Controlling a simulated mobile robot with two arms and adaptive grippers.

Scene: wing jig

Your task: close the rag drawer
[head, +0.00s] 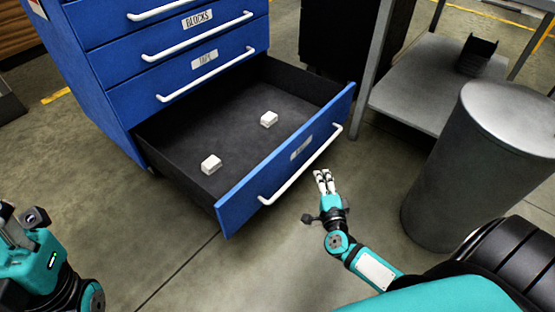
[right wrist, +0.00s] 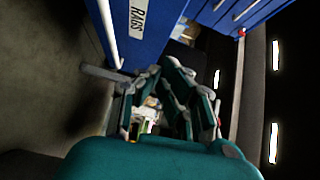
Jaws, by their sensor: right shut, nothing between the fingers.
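The rag drawer (head: 232,190) is the bottom drawer of the blue cabinet and stands pulled far out. Its blue front has a long white handle (head: 303,164). In the right wrist view the drawer front (right wrist: 158,30) carries a RAGS label (right wrist: 139,18).
The upper drawers, with the BLOCKS drawer (head: 190,38) among them, are shut. A grey cylindrical bin (head: 475,165) stands right of my right arm. A metal shelf table (head: 420,90) stands behind it. Concrete floor (head: 200,275) in front of the drawer is clear.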

